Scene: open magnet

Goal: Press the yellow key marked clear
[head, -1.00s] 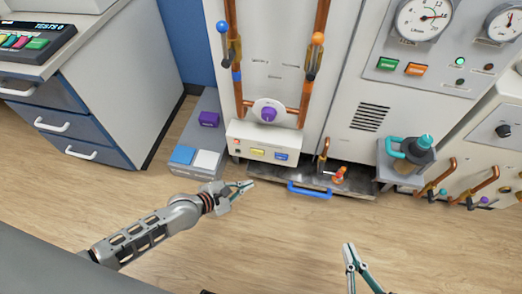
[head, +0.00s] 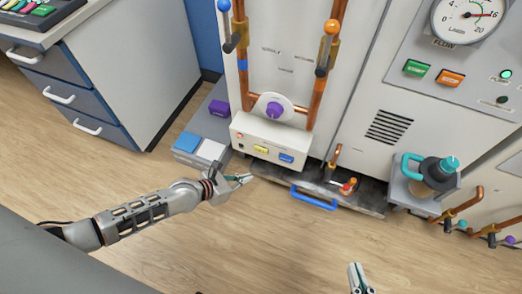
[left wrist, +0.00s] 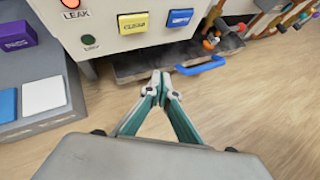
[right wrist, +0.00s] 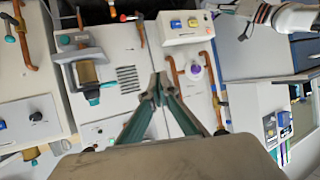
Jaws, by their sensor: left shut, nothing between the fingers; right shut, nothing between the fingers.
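The yellow key marked clear (head: 261,149) is on the front of a white control box (head: 240,129) under the purple knob. In the left wrist view the yellow key (left wrist: 133,23) shows its lettering, just left of a blue key (left wrist: 180,18). My left gripper (head: 250,177) is shut and empty, below and in front of the box, apart from the key. It also shows in the left wrist view (left wrist: 160,75). My right gripper (head: 355,266) is shut and empty over the floor at the lower right, far from the key.
A red leak lamp (left wrist: 71,3) is left of the yellow key. Below the box is a metal tray with a blue handle (head: 314,197). The wooden floor in front is clear.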

